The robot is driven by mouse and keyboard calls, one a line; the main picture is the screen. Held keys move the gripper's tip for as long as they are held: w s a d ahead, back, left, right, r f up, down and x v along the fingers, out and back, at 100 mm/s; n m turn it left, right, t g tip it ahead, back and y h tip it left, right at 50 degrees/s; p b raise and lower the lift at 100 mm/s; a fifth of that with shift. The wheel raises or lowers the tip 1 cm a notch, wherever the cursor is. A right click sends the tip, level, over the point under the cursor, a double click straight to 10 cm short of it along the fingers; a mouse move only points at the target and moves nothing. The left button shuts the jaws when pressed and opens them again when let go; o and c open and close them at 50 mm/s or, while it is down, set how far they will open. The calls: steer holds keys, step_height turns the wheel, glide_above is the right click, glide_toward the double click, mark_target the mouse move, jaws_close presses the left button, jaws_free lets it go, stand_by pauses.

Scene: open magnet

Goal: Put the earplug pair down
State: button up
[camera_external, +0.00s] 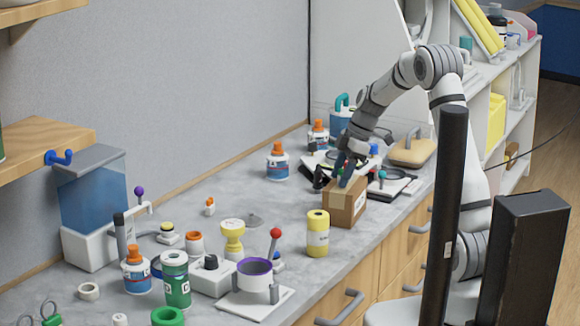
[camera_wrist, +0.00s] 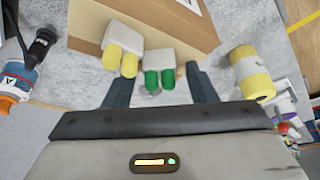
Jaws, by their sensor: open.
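Two pairs of plug-like pieces show in the wrist view, each on a small white block: a green pair (camera_wrist: 159,79) and a yellow pair (camera_wrist: 120,60). I cannot tell which one is the task's earplug pair. My gripper (camera_wrist: 158,73) is open, with the green pair between its dark fingers and the yellow pair just beyond the left finger. I cannot tell whether the fingers touch either one. Both overlap the cardboard box (camera_wrist: 90,22) in view, and their support is unclear. In the external view, my gripper (camera_external: 346,170) is low at the cardboard box (camera_external: 345,207).
A yellow labelled bottle (camera_external: 318,235) stands left of the box, and also shows in the wrist view (camera_wrist: 251,72). Orange-capped bottles (camera_external: 278,163) stand behind. Bare counter (camera_external: 268,200) lies left of the box.

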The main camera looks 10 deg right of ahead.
steer(key=b+v, duration=0.1)
steer(key=v, duration=1.1)
steer(key=s+d+f+m+t+h, duration=0.1)
steer(key=s+d+m, duration=0.2)
steer(key=s+m, duration=0.3)
steer(key=s+d+f+m+t+h, duration=0.1)
steer(key=s+m, duration=0.5)
steer(key=s, duration=0.7)
steer(key=s+d+f+m+t+h, duration=0.1)
steer(key=s+d+m, duration=0.3)
steer(key=s, duration=0.5)
steer(key=shift+s+d+f+m+h, duration=0.4)
steer(key=shift+f+m+h, duration=0.35)
steer(key=shift+m, duration=0.25)
